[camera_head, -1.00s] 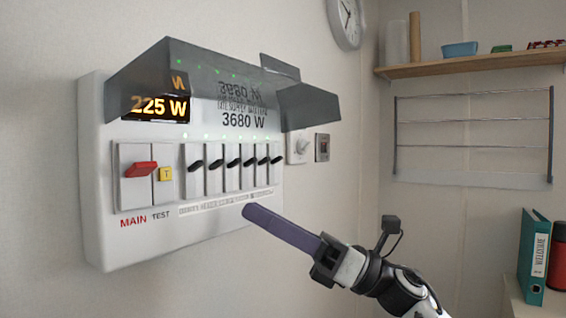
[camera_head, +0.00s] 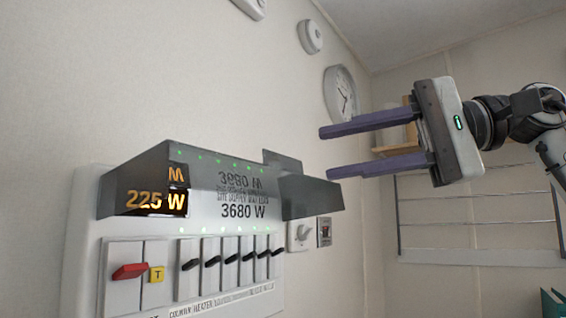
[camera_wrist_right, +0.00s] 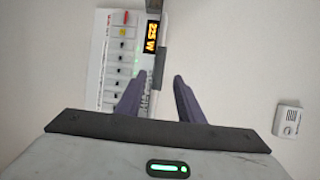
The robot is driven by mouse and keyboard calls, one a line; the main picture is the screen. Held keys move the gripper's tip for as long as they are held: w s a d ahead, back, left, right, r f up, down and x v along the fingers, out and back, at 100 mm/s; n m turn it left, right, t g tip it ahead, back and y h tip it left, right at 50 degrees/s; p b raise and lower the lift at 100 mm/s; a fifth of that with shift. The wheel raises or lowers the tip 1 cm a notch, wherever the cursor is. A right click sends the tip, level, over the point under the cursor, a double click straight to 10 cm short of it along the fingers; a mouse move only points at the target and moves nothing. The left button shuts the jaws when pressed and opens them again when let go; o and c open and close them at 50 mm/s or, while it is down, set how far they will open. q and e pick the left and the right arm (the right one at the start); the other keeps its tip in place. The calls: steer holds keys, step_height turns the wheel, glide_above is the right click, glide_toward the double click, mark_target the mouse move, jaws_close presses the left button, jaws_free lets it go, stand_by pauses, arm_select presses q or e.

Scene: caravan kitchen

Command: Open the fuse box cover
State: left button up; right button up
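The fuse box (camera_head: 85,235) is a white wall unit at the left in the head view, with a red main switch (camera_head: 130,271), a yellow test button and a row of black breaker levers. Its tinted see-through cover (camera_head: 312,197) is swung up and juts out above the switches; the display reads 225 W. My right gripper (camera_head: 325,152) is open and empty, its two purple fingers pointing left, near the cover's right end. In the right wrist view the fingers (camera_wrist_right: 160,78) are apart, with the cover (camera_wrist_right: 160,52) seen nearly edge-on beyond them. My left gripper is not in view.
A socket (camera_head: 300,235) and a small switch (camera_head: 324,231) are on the wall right of the box. A wall clock (camera_head: 340,93), a shelf and a wire rack (camera_head: 475,222) are farther back.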

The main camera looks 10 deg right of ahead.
mark_target(286, 162)
steer(key=x, duration=0.8)
steer(key=shift+a+f, duration=0.1)
steer(key=shift+a, duration=0.15)
jaws_close()
